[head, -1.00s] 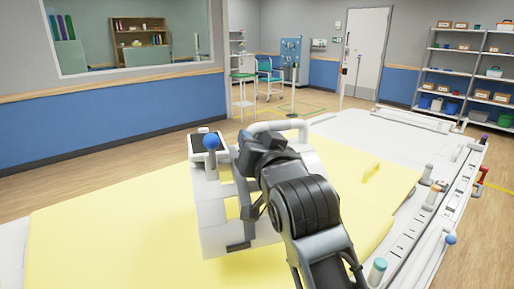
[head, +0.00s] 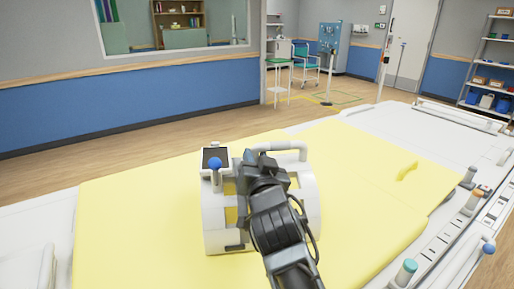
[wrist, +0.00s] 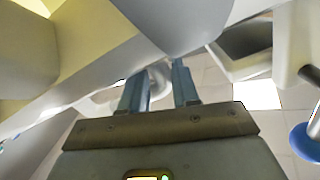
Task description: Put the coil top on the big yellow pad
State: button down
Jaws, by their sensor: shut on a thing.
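The coil top (head: 213,222) is a white curved shell with window cut-outs, a small dark screen, a blue knob and a white loop handle. It is in the head view over the big yellow pad (head: 125,225), which shows through its windows. I cannot tell whether its lower edge touches the pad. My gripper (head: 252,158) is at the top of the coil top, shut on it. In the wrist view, my two blue-grey fingers (wrist: 158,88) close around a pale part of it. My arm hides its right middle.
A white table (head: 375,122) carries the pad. A yellow loop (head: 407,171) sticks up from the pad's right part. Posts and a teal-capped knob (head: 405,270) line the table's right edge. The pad left of the coil top is clear.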

dwell(0.3)
jog(key=c, duration=1.3)
grip_release()
jog(key=shift+f, duration=0.15)
jog(key=o, duration=0.5)
jog(key=b+v, duration=0.2)
jog(key=v, duration=1)
